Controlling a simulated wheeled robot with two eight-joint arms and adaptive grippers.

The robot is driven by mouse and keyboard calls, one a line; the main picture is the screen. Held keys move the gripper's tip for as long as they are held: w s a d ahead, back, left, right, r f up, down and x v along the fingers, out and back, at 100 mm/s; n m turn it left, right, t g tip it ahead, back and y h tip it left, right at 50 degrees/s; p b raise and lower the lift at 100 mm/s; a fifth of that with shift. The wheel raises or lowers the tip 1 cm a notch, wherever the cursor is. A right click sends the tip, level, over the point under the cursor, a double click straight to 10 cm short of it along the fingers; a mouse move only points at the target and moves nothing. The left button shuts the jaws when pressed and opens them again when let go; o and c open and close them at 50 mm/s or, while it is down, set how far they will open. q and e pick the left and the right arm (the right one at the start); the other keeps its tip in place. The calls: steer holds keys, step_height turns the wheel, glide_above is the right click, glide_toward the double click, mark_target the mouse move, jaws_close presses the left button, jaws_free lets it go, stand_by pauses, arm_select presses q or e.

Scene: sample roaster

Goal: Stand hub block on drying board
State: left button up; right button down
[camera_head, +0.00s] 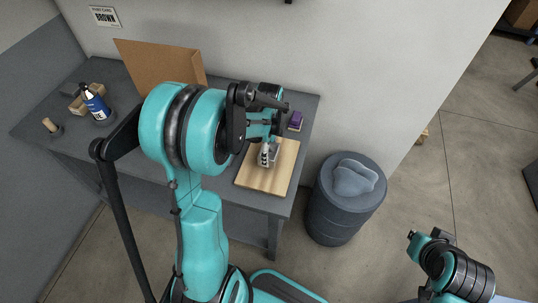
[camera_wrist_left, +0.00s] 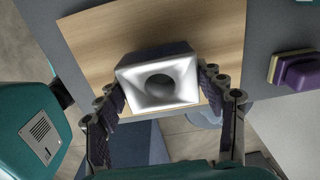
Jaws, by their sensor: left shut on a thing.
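The hub block (camera_wrist_left: 133,84) is a silver-grey square block with a dark round hole in its bright face. In the left wrist view it sits between both fingers of my left gripper (camera_wrist_left: 165,98), which is shut on it. The drying board (camera_head: 261,182) is a pale wooden board on the table's right end; it also shows behind the block in the left wrist view (camera_wrist_left: 100,40). In the head view my left gripper (camera_head: 268,148) is over the board; I cannot tell whether the block touches it. My right gripper (camera_head: 418,241) is far off at lower right, fingers unclear.
A purple sponge-like block (camera_head: 295,121) lies beyond the board; it also shows in the left wrist view (camera_wrist_left: 298,74). A brown panel (camera_head: 160,66) stands at the back of the grey table (camera_head: 225,184). A blue bottle (camera_head: 95,103) stands left. A dark bin (camera_head: 335,205) stands right of the table.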

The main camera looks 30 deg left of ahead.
arm_select(q)
steer(key=shift+f, duration=0.8)
steer(key=shift+r, duration=0.1)
steer(key=o, duration=1.7)
steer(key=shift+f, duration=0.2)
steer(key=shift+r, duration=0.1)
